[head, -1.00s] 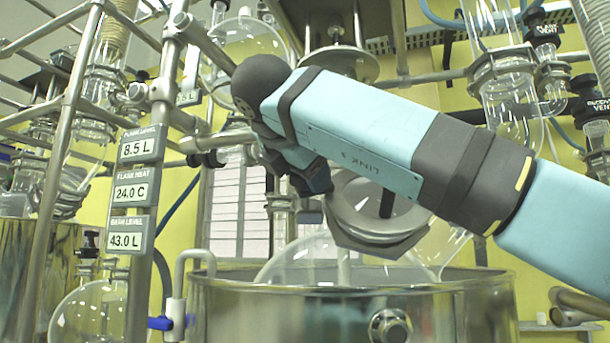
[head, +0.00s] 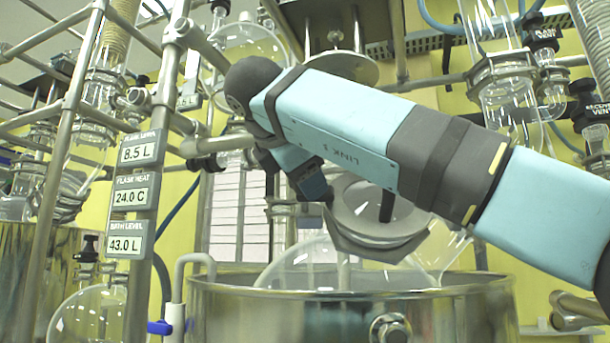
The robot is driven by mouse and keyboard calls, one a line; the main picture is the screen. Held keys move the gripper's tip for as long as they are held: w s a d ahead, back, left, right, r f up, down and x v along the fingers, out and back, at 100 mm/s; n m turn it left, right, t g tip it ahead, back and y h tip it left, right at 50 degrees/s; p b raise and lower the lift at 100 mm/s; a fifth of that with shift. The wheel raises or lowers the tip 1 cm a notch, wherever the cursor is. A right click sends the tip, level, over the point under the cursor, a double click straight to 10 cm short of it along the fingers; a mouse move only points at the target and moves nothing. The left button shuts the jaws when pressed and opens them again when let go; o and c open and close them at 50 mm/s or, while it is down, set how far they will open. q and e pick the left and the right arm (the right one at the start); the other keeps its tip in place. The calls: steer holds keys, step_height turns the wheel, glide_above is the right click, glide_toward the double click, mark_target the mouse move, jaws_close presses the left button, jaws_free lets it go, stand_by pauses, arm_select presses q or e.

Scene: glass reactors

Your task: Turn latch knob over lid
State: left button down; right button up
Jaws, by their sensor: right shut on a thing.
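My right arm comes in from the right, and its dark gripper (head: 316,186) hangs below the elbow, at the left edge of a round, glass-centred lid (head: 347,234) with a grey rim. The gripper is shut. Its fingertips and most of what they hold are hidden by the arm; the held thing seems to be the latch knob at the lid's edge. A dark upright bar (head: 387,206) shows against the lid's glass. The lid sits tilted above the steel bath. My left gripper is out of view.
The steel bath vessel (head: 260,308) stands below, with a clear glass flask (head: 300,262) in it. Metal frame pipes and a column of level displays (head: 131,197) stand at left. Glassware (head: 510,100) hangs at upper right, close above my arm.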

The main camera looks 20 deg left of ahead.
steer(key=o, duration=0.9)
arm_select(q)
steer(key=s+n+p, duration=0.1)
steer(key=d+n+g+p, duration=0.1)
steer(key=p, duration=0.1)
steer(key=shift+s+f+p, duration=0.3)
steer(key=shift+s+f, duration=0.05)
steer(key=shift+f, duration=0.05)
arm_select(e)
steer(key=v, duration=1.3)
steer(key=shift+s+r, duration=0.2)
steer(key=shift+s, duration=0.15)
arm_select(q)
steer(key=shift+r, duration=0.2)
